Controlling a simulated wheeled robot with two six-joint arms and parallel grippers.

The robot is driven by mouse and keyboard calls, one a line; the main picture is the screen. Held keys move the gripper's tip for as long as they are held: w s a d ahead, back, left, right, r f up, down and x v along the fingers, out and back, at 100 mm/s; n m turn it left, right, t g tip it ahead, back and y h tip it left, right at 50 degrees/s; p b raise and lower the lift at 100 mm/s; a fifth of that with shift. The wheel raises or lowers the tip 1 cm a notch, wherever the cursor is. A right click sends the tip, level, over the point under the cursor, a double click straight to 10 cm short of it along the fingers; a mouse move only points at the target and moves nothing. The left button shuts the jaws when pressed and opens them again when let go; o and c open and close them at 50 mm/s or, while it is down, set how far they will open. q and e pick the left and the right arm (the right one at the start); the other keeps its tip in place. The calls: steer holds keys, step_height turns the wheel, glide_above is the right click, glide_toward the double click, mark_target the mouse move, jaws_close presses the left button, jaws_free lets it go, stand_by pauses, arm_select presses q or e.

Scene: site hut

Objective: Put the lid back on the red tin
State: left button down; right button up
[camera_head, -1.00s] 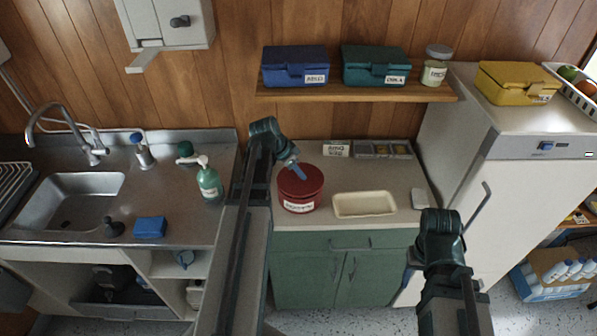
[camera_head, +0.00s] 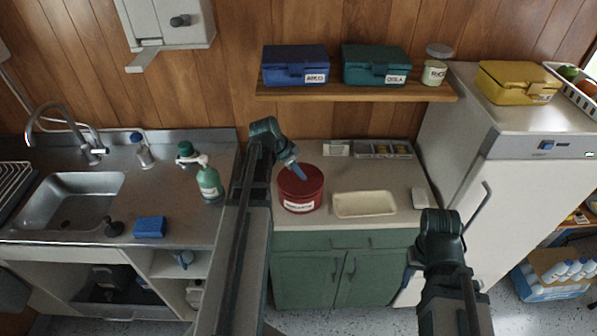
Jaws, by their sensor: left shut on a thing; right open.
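The red tin (camera_head: 302,197) stands upright on the counter and has a white label on its front. A red lid (camera_head: 305,178) lies over the top of the tin. From this view I cannot tell whether it is fully seated. My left gripper (camera_head: 298,172) reaches down to the lid from the upper left and is shut on it, with the fingertips at its top. My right gripper (camera_head: 408,278) is low at the right, in front of the green cupboard and fridge, away from the tin. Its fingers are mostly hidden behind its wrist.
A cream tray (camera_head: 364,212) sits right of the tin. Behind are a divided grey tray (camera_head: 384,156) and a small card (camera_head: 336,149). Above, a wooden shelf (camera_head: 355,93) holds a blue box, a green box and a jar. The fridge (camera_head: 480,175) bounds the right side.

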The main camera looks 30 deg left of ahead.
stand_by(0.8)
arm_select(q)
steer(key=shift+c, duration=0.8)
jaws_free()
steer(key=shift+r+p, duration=3.5)
jaws_close()
steer(key=shift+f, duration=0.25)
